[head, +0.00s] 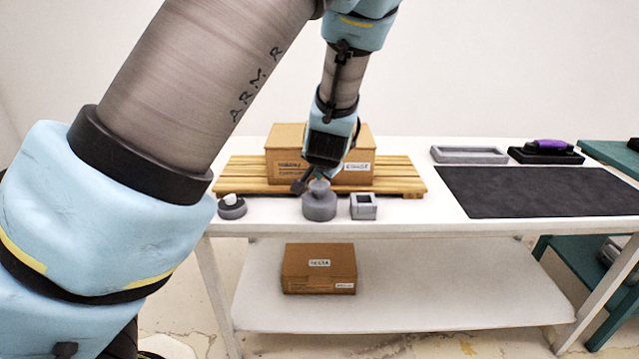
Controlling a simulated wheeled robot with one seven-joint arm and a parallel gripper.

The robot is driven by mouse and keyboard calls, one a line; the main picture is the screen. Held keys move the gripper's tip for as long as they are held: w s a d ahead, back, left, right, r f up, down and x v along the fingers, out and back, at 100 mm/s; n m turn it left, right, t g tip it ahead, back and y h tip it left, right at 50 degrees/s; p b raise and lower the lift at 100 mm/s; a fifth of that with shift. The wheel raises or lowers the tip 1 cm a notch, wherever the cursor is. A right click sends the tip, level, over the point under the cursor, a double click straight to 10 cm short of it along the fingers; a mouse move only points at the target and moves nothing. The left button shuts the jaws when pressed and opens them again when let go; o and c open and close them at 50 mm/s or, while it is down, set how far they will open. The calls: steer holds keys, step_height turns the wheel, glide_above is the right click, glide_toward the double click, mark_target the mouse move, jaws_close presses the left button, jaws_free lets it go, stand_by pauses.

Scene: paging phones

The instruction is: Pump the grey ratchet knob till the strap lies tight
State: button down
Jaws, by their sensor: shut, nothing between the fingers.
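The grey ratchet knob (319,206) stands upright on the white table in front of the wooden slat pallet (405,180). A cardboard box (357,150) sits on the pallet, partly hidden behind my arm. I cannot make out a strap on it. My gripper (318,181) points down at the top of the knob, shut and empty. Its fingertips are small and partly blend with the knob, so I cannot tell whether they touch it.
A round grey piece with a white top (232,206) and a square grey block (363,207) flank the knob. A dark mat (540,192), a grey tray (468,155) and a purple-handled black block (547,148) lie to the right. Another box (319,270) is on the lower shelf.

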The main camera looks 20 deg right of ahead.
mark_target(319, 185)
steer(key=shift+f+b, duration=0.7)
steer(key=shift+f, duration=0.4)
stand_by(0.9)
steer(key=shift+r, duration=0.1)
steer(key=shift+r+p, duration=1.4)
steer(key=shift+p, duration=0.15)
steer(key=shift+r, duration=0.1)
step_height(319, 185, up, 5)
steer(key=p, duration=0.5)
stand_by(2.2)
